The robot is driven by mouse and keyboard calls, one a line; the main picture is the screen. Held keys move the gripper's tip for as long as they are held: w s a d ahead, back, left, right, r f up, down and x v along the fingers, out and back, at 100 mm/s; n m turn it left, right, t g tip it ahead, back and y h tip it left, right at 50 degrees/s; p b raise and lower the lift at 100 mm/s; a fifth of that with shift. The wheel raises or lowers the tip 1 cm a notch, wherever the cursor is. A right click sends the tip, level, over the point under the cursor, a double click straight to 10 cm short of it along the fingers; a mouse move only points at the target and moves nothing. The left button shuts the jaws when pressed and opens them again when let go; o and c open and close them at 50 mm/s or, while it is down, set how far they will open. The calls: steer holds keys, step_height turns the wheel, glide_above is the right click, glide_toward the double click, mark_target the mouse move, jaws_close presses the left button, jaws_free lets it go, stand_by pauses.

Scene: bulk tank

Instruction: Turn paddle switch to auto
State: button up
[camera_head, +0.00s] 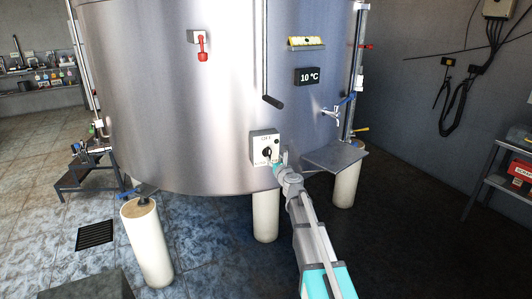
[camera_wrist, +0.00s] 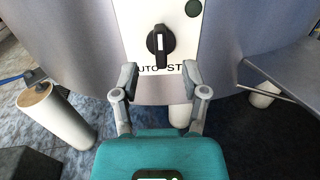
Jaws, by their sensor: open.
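The paddle switch (camera_head: 267,152) is a black knob on a pale switch box (camera_head: 258,139) mounted low on the steel tank. In the wrist view the black paddle (camera_wrist: 160,44) stands roughly upright, with a white mark on it. Below it on the white plate (camera_wrist: 135,20) is lettering, partly readable as "UTO" on the left and "ST" on the right. My gripper (camera_wrist: 159,78) is open and empty, its two fingers below and to either side of the paddle, apart from it. In the head view my gripper (camera_head: 279,164) is at the box's lower right.
The large steel tank (camera_head: 200,100) fills the middle. A grey ledge (camera_head: 337,158) juts out right of the switch box, and a tap (camera_head: 332,114) is above it. A red-handled valve (camera_head: 202,46) is higher up. A pale support leg (camera_head: 265,217) stands below.

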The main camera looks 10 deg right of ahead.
mark_target(269, 152)
steer(key=w, duration=0.5)
steer(key=w+a, duration=0.1)
steer(key=w, duration=0.1)
steer(key=shift+w, duration=0.15)
